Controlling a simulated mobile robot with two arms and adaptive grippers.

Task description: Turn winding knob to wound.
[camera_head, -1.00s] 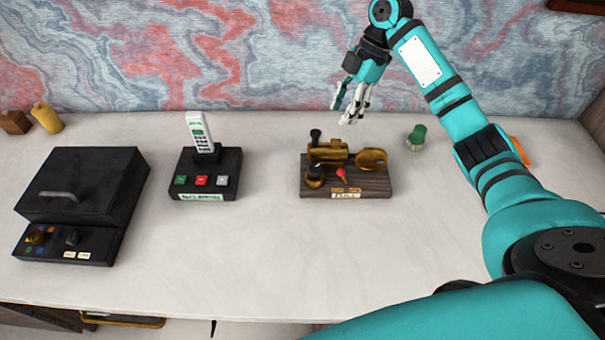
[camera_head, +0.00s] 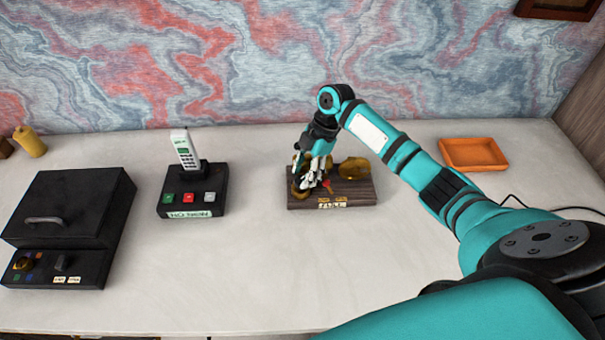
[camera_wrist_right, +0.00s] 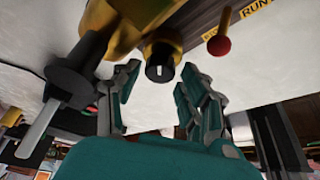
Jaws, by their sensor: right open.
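The brass device sits on a dark wooden base (camera_head: 360,193) in the middle of the desk. A round brass part (camera_head: 354,168) shows at its right. A red-tipped lever stands at its front, seen in the wrist view (camera_wrist_right: 219,45) beside a "RUN" label. A dark round knob with a white mark (camera_wrist_right: 159,68) sits in a brass collar. My right gripper (camera_head: 313,172) is over the device's left part and hides much of it. In the wrist view its fingers (camera_wrist_right: 157,82) are spread, with the knob just beyond and between the tips. Contact is not clear. My left gripper is out of view.
A black phone dock (camera_head: 193,190) holding a white handset (camera_head: 185,148) stands left of the device. A large black box (camera_head: 68,208) is farther left. An orange tray (camera_head: 473,153) lies at the right. The desk front is clear.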

